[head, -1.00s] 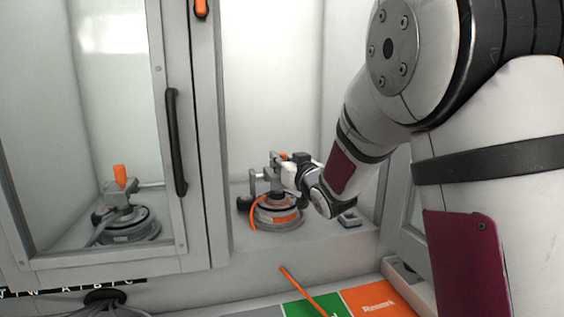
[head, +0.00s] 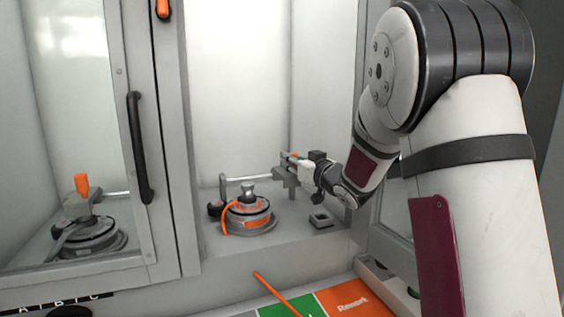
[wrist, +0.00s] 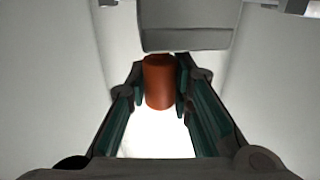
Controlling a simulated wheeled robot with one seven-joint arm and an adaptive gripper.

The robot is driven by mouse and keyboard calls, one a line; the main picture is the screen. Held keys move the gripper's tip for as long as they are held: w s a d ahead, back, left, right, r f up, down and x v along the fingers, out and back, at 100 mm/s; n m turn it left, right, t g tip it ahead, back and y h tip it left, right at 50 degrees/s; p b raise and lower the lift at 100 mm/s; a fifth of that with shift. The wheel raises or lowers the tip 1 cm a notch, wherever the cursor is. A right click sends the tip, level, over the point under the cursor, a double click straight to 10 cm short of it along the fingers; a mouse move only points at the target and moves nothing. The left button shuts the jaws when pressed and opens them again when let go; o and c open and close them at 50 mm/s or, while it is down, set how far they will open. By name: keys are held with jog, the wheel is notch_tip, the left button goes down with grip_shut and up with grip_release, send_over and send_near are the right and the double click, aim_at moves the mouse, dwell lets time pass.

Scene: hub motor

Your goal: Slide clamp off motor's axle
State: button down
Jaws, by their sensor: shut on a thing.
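The grey clamp (head: 290,173) is in the head view, to the right of the motor and along a thin horizontal rod. My gripper (head: 298,160) is shut on the clamp's orange handle, which shows between the fingers in the wrist view (wrist: 159,82). The hub motor (head: 248,212), a round grey unit with an orange label, sits on the fixture's floor. Its axle (head: 248,188) stands up from its top, with the clamp apart from it on the right. The fingertips are small and partly hidden in the head view.
Green and orange mats (head: 352,300) lie in front, with an orange stick (head: 281,294).

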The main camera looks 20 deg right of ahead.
jog(key=shift+d+r, duration=0.15)
jog(key=shift+d, duration=0.15)
jog(key=c, duration=1.4)
grip_release()
jog(key=s+d, duration=0.1)
jog(key=s, duration=1.1)
jog(key=shift+d, duration=0.4)
jog(key=shift+h, duration=0.3)
